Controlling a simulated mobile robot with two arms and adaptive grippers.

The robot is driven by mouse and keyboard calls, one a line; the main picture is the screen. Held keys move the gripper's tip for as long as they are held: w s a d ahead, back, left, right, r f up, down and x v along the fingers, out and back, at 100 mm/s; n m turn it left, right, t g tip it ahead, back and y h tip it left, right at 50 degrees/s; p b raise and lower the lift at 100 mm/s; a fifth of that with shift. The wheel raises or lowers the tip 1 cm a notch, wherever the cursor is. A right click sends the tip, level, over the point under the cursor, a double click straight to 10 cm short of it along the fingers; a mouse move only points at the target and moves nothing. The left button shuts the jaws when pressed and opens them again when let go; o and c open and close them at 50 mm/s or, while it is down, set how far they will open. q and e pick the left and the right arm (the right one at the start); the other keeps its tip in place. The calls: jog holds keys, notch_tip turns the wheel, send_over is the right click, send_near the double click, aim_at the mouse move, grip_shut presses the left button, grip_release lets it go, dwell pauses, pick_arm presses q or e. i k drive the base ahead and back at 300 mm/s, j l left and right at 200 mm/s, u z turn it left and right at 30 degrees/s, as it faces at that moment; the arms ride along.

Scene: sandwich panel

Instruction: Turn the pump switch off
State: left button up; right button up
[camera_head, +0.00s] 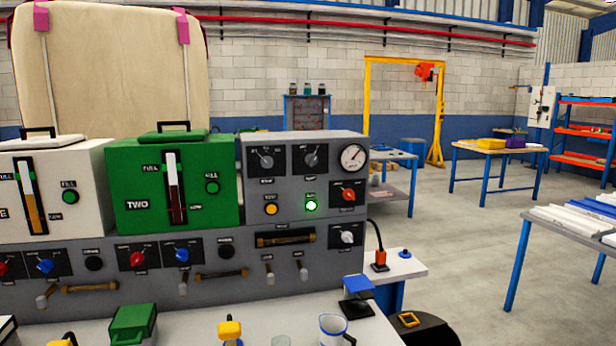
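The grey control panel (290,222) stands on a white bench. Its upper box carries two black rotary knobs, a left one (266,160) and a right one (312,158). A red rotary knob (349,194) sits below the round gauge (353,157), and a white rotary knob (347,238) sits lower. A yellow button (271,209) and a lit green button (311,206) are beside each other. The small labels are too blurred to tell which control is the pump switch. Neither of my grippers is in view.
A green unit (140,205) and a white unit (85,175) stand left of the knobs. A blue-and-white mug (333,330) and a green box (133,324) are on the bench front. Open floor lies right, with tables (490,150) beyond.

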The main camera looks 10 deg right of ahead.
aim_at(311, 159)
jog(key=i+l+u, duration=0.1)
jog(key=l, duration=0.4)
jog(key=i+l, duration=0.2)
jog(key=l, duration=0.3)
jog(key=i+l+u, duration=0.15)
jog(key=l, duration=0.4)
jog(key=i+l+u, duration=0.1)
jog(key=l, duration=0.4)
